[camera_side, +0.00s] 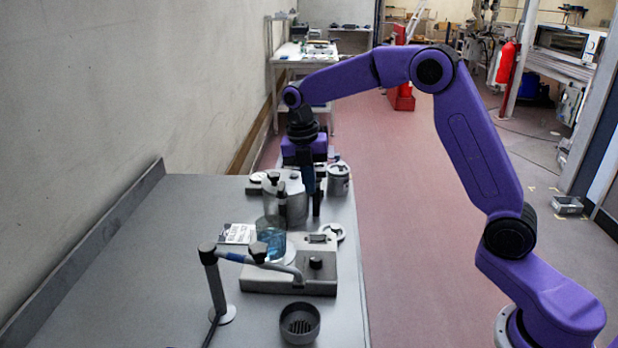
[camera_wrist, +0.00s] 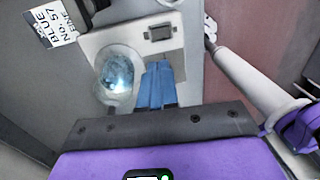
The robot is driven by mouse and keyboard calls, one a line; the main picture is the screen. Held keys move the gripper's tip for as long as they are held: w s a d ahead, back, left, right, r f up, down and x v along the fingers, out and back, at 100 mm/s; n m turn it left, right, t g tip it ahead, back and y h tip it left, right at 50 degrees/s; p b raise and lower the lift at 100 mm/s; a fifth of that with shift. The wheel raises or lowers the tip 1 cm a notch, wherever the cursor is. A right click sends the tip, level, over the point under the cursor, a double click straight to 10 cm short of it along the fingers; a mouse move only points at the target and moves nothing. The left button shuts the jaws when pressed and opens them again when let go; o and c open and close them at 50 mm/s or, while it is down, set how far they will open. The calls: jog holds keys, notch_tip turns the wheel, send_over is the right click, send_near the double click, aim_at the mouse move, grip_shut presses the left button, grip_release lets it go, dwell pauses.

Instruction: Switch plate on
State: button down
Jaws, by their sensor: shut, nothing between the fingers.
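A grey hot-plate unit (camera_side: 290,283) stands on the bench in the side view, with a black knob (camera_side: 316,263) on top. A beaker of blue liquid (camera_side: 270,242) sits on it; the wrist view shows the beaker (camera_wrist: 118,75) from above. A small dark rectangular switch (camera_wrist: 160,32) is on the unit's light housing (camera_wrist: 165,52) in the wrist view. My gripper (camera_side: 308,188) is shut and empty, pointing down above the bench behind the unit. In the wrist view its blue fingers (camera_wrist: 157,86) overlap the housing, right of the beaker and below the switch in the picture.
A metal canister (camera_side: 286,198) and a lidded tin (camera_side: 338,178) stand behind the unit, near my gripper. A jointed stand (camera_side: 214,285) reaches across the unit's front. A dark round cup (camera_side: 300,323) stands in front. A label card (camera_wrist: 54,22) lies at left. The bench's left side is clear.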

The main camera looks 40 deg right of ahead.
aim_at(323, 236)
jog(key=shift+r, duration=0.5)
jog(key=shift+s+d, duration=0.45)
jog(key=shift+s, duration=0.05)
jog(key=f, duration=0.4)
jog(key=d+f, duration=0.1)
jog(key=f, duration=0.4)
jog(key=s+f, duration=0.1)
jog(key=f, duration=0.4)
jog(key=shift+s+d, duration=0.1)
jog(key=shift+d, duration=0.05)
